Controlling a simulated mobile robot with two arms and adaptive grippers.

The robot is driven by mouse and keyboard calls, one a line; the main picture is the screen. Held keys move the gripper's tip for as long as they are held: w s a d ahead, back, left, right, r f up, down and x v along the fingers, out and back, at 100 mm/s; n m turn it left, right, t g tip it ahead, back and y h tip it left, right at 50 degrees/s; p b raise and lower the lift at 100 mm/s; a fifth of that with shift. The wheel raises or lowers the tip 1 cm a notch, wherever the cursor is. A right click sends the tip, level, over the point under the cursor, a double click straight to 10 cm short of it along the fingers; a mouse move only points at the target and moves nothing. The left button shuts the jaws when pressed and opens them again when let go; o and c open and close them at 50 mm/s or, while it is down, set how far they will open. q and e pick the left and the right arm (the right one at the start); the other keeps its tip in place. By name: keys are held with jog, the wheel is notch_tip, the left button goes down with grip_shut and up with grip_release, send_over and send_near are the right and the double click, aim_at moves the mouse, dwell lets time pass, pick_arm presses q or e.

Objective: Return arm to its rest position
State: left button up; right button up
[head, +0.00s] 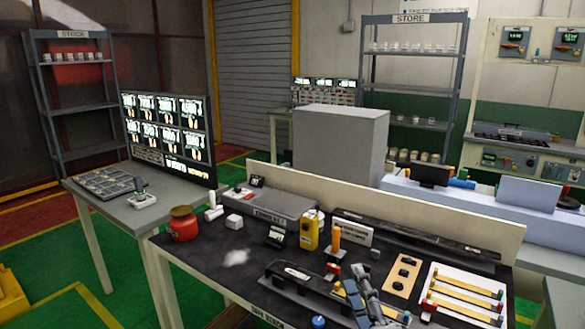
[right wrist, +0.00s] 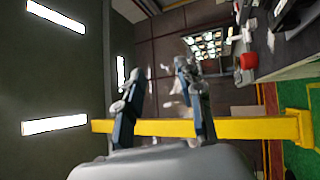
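My right gripper (head: 358,284) shows at the front edge of the black work bench (head: 210,262) in the head view, its grey-blue fingers in front of the bench top. In the right wrist view, its two fingers (right wrist: 158,72) stand apart with nothing held between them. That view is rolled sideways, with ceiling lights on the left and a bench on the right. My left gripper is not seen in either view.
The bench holds a red jar (head: 183,223), a yellow bottle (head: 310,230), a grey case (head: 268,205) and a board with yellow strips (head: 455,308). A side table (head: 135,213) with a screen stands left. Green floor lies open at the lower left.

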jog(key=s+d+f+m+g+h, duration=0.35)
jog(key=f+m, duration=0.25)
jog(key=f, duration=0.3)
jog(key=s+d+f+m+g+h, duration=0.35)
jog(key=d+f+m, duration=0.2)
jog(key=f, duration=0.25)
jog(key=s+f+m+g+y, duration=0.1)
jog(key=s+f+m+g, duration=0.2)
jog(key=s+f+g, duration=0.5)
jog(key=s+f+m+g+y, duration=0.15)
jog(key=s+f+m, duration=0.25)
jog(key=s, duration=0.7)
jog(key=s+f+g, duration=0.2)
jog(key=s+f, duration=0.1)
jog(key=f, duration=2.6)
jog(key=s+d+f+g, duration=0.1)
jog(key=s+d+f, duration=0.2)
jog(key=s+f, duration=1)
jog(key=s+n, duration=0.1)
jog(key=s, duration=0.1)
jog(key=shift+s+f, duration=0.35)
jog(key=shift+s, duration=0.05)
